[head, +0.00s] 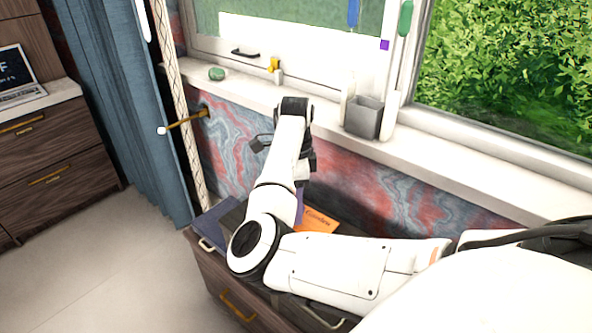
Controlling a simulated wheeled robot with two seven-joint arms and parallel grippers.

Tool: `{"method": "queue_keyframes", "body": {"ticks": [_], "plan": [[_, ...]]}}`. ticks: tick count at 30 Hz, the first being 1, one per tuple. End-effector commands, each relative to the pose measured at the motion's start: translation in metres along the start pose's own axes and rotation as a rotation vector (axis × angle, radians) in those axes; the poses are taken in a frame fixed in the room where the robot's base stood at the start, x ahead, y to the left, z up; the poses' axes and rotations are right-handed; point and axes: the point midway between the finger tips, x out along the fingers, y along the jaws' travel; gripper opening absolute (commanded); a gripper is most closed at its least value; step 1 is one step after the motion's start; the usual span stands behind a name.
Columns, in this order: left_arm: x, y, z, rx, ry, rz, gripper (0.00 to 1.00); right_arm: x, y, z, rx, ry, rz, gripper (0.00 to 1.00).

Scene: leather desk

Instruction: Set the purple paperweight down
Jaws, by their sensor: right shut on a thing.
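My right arm comes in from the lower right, bends at the elbow over the desk and reaches up toward the window wall. My right gripper (262,143) is a small dark shape left of the wrist, in front of the marbled wall below the sill. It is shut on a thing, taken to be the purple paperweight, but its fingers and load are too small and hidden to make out. No purple paperweight shows clearly anywhere. The desk (232,283) is partly covered by my arm. My left gripper is not in view.
An orange book (318,222) and a dark blue flat thing (207,224) lie on the desk beside my arm. The window sill (437,160) holds a grey cup (364,117), a green round thing (217,73) and a small yellow-topped item (275,70). A purple square (384,45) shows at the window.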

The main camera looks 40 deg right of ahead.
Motion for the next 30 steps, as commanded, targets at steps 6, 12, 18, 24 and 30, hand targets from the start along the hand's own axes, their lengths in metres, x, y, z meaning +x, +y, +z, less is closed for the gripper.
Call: {"method": "queue_keyframes", "body": {"ticks": [6, 12, 18, 24, 30], "plan": [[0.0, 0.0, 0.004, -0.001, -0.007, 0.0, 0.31, 0.007, -0.001, 0.0, 0.001, -0.001, -0.002, 0.14], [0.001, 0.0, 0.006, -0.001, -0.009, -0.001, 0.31, 0.011, -0.001, 0.0, 0.001, -0.001, -0.002, 0.14], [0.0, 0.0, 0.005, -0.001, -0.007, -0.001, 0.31, 0.011, -0.001, 0.0, 0.001, 0.0, -0.001, 0.61], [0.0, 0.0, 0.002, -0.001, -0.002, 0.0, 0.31, 0.011, -0.001, 0.0, 0.0, 0.0, -0.001, 0.61], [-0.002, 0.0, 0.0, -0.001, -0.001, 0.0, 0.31, -0.002, -0.001, 0.0, 0.001, -0.001, -0.003, 0.61]]}}
